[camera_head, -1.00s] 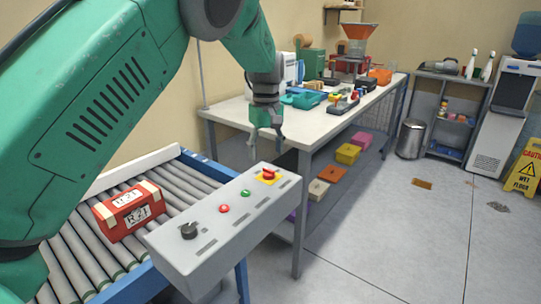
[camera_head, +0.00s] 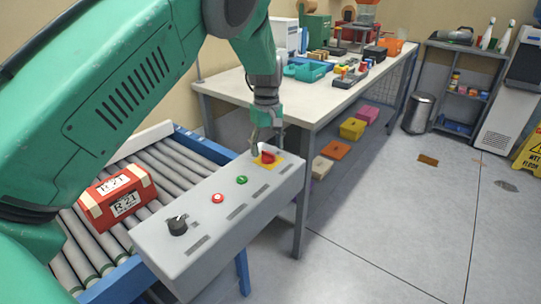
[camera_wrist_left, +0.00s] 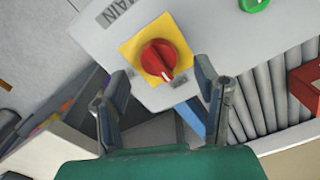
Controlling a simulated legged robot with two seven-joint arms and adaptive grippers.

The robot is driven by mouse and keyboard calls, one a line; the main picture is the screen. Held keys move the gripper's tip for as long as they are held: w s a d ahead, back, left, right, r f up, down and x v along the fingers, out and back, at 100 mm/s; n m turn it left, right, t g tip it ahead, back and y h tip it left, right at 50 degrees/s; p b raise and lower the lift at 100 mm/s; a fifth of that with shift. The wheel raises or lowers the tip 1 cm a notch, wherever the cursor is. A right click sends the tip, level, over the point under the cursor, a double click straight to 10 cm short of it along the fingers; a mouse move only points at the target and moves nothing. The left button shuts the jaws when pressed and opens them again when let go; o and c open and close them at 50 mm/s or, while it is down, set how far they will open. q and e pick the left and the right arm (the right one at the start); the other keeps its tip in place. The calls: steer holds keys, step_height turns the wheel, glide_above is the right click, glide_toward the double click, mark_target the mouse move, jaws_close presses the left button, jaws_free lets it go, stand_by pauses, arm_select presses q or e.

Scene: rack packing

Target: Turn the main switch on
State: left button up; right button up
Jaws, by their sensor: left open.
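The main switch (camera_head: 267,157) is a red rotary knob on a yellow square at the far right end of the grey control box. In the left wrist view the red knob (camera_wrist_left: 159,59) sits on its yellow plate beside the printed word MAIN, with a white pointer mark on its lower right side. My left gripper (camera_head: 266,148) hangs just above the switch, pointing down. In the left wrist view its two fingers (camera_wrist_left: 163,100) are spread, with the knob beyond and between them. Contact cannot be told. My right gripper is not in view.
The grey control box (camera_head: 215,235) also carries a green button (camera_head: 241,180), a red button (camera_head: 217,198) and a black knob (camera_head: 178,225). A red box (camera_head: 118,197) lies on the roller conveyor (camera_head: 178,160). A workbench (camera_head: 292,100) stands behind. Floor at right is mostly clear.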

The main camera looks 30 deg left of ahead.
mark_target(266, 151)
arm_select(q)
steer(key=f, duration=0.1)
steer(key=a+f, duration=0.1)
steer(key=shift+a+f, duration=0.2)
steer(key=shift+f, duration=0.1)
steer(key=shift+d+f, duration=0.1)
steer(key=shift+f, duration=0.1)
steer(key=shift+d, duration=0.4)
steer(key=shift+d+r, duration=0.3)
steer(key=shift+d, duration=0.65)
steer(key=shift+d+r, duration=0.1)
steer(key=shift+d, duration=0.1)
steer(key=shift+c, duration=0.8)
steer(key=c, duration=0.7)
steer(key=shift+s+a, duration=0.15)
steer(key=shift+a, duration=0.25)
steer(key=c, duration=0.3)
steer(key=shift+a, duration=0.35)
steer(key=shift+a+f, duration=0.3)
steer(key=shift+a, duration=0.05)
steer(key=shift+d, duration=0.35)
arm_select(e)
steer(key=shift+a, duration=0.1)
